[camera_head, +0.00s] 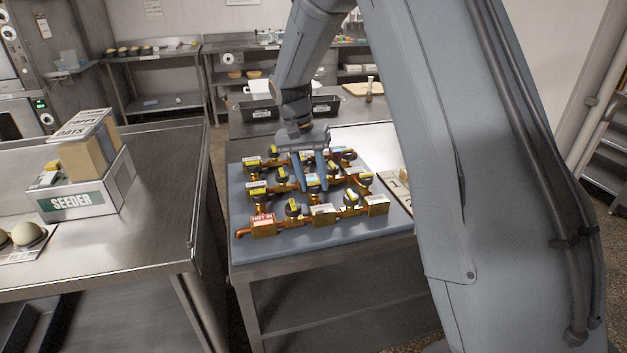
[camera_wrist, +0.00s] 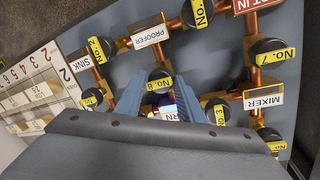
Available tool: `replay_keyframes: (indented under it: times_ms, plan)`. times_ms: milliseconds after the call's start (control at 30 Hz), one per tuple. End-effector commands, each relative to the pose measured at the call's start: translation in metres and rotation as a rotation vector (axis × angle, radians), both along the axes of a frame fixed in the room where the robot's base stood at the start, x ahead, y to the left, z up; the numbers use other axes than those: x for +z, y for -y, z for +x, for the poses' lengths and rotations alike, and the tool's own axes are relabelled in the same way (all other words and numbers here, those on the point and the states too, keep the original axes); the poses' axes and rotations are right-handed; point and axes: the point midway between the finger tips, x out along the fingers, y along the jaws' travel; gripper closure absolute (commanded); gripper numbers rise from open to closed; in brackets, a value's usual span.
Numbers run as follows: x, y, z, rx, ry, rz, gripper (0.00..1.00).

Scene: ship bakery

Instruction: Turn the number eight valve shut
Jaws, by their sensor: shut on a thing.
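The number eight valve (camera_wrist: 160,82) has a round black knob with a yellow "No. 8" label. It sits on copper pipework on a blue-grey board (camera_wrist: 225,50). My gripper (camera_wrist: 158,84) points down over the board, with its two blue fingers on either side of this knob, shut on it. In the head view my gripper (camera_head: 312,186) is among the valves in the middle of the board, and its fingers hide part of the knob there. The label reads at a slight tilt in the wrist view. A white sign ending in "RN" is partly hidden below the knob.
Other black-knobbed valves stand close around, including No. 7 (camera_wrist: 270,51), No. 3 (camera_wrist: 216,111) and No. 2 (camera_wrist: 100,49). PROOFER (camera_wrist: 149,31), SINK and MIXER signs stand up among the pipes. A SEEDER box (camera_head: 83,198) is on the left counter.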

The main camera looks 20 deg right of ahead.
Motion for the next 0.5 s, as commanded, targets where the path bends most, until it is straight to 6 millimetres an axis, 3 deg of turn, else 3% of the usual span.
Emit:
replay_keyframes:
  times_ms: [367,400,500]
  plan:
    - [-0.0022,-0.0047,-0.0003,-0.004,0.0,0.007,0.88]
    - [-0.0021,-0.0048,-0.0002,-0.005,0.0,0.007,0.62]
    - [-0.0017,-0.0042,0.0,-0.005,0.001,0.006,0.49]
